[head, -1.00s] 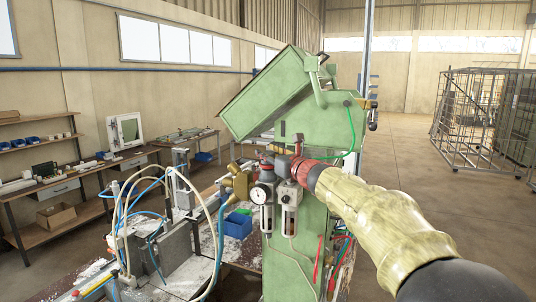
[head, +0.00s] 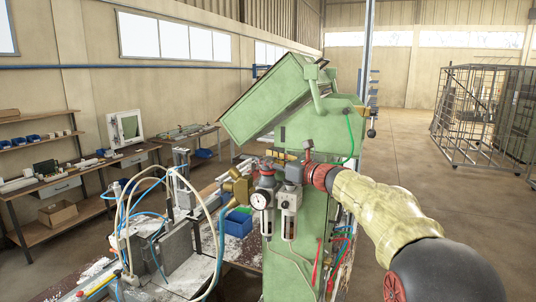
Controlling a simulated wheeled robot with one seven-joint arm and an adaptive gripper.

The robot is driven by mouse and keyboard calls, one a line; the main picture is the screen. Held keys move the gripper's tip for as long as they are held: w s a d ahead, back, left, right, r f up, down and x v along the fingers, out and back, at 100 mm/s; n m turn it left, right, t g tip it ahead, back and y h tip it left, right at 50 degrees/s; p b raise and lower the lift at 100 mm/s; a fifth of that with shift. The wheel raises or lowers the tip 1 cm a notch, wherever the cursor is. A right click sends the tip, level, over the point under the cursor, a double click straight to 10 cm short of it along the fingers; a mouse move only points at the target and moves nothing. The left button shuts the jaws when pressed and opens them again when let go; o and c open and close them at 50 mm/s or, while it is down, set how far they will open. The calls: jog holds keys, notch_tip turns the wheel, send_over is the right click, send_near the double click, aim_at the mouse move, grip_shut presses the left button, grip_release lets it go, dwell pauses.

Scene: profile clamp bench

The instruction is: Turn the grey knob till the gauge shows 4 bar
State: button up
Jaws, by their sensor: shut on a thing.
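The pressure gauge (head: 259,200) has a small white dial on the front of the regulator unit, which is fixed to the green machine. Its needle is too small to read. The grey knob (head: 266,179) sits just above the gauge, partly covered by my gripper. My gripper (head: 271,166) reaches in from the right, behind its red ring, and is shut on the grey knob. The fingertips are small and hard to make out against the fittings.
The green machine (head: 318,125) stands close behind the gripper. A clear filter bowl (head: 289,222) hangs right of the gauge. Brass fittings (head: 236,186) and looping hoses crowd the left. The floor at right is open up to a wire cage (head: 475,115).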

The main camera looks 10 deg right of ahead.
jog(key=shift+r, duration=0.1)
jog(key=o, duration=1.1)
jog(key=shift+o, duration=0.5)
jog(key=v, duration=1.2)
